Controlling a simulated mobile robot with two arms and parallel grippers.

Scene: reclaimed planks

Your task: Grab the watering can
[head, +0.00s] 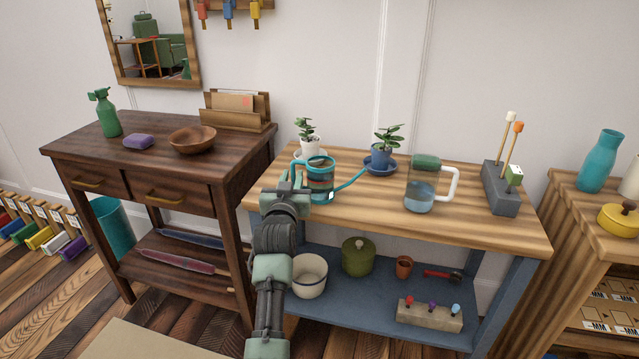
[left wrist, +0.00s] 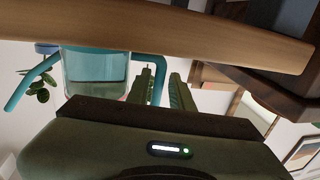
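The watering can (head: 320,181) is teal with a clear-looking body and stands upright on the plank bench top. Its spout points right and its handle is on the left. My left gripper (head: 291,180) is at the handle side. In the left wrist view, which is upside down, the can (left wrist: 96,66) is beside my left gripper (left wrist: 162,88). The fingers are apart, and the teal handle shows in the gap between them; I cannot tell whether they touch it. My right gripper is not in view.
The bench (head: 470,222) also bears a white-potted plant (head: 308,143), a blue-potted plant (head: 382,155) close behind the spout, a clear pitcher (head: 420,190) and a grey block with markers (head: 500,190). A dark wooden table (head: 90,145) stands left. The bench's front right is clear.

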